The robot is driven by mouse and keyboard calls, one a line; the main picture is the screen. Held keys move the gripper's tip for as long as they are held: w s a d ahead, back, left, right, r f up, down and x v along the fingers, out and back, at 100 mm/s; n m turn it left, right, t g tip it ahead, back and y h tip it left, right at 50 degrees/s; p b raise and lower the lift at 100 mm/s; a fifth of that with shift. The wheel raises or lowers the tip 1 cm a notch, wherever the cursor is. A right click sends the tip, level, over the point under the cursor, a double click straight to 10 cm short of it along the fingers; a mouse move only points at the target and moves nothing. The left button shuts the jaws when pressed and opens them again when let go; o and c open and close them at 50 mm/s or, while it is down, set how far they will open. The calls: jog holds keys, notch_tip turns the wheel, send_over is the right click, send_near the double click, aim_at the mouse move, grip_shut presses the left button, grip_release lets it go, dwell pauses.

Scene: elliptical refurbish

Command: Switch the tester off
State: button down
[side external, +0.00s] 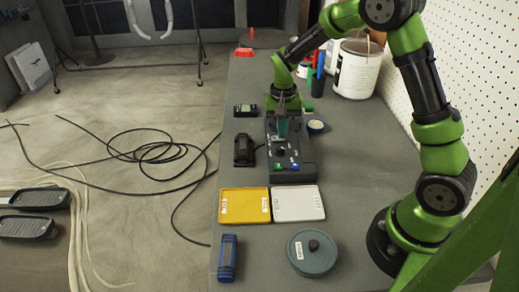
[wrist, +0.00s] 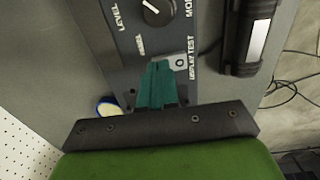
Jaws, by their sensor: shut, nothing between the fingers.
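The tester (side external: 293,171) is a dark grey box on the bench in the side view, with a black knob, a green part and a blue part at its near end. My gripper (side external: 282,134) points down over the tester, teal fingers shut and empty. Its fingertips (wrist: 160,66) appear very close to the plate; contact is unclear.
A yellow tray (side external: 230,216) and a white tray (side external: 310,215) lie in front of the tester. A black device (side external: 244,150) stands at its left, a small tape roll (side external: 316,126) at its right. A round grey container (side external: 330,263) and blue tool (side external: 228,258) are nearer.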

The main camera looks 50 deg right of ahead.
aim_at(277, 137)
jog(key=shift+s+f, duration=0.1)
jog(key=shift+f, duration=0.15)
dwell(0.3)
jog(key=shift+w+a+r, duration=0.2)
jog(key=shift+w+a, duration=0.4)
notch_tip(277, 137, up, 14)
dwell(0.7)
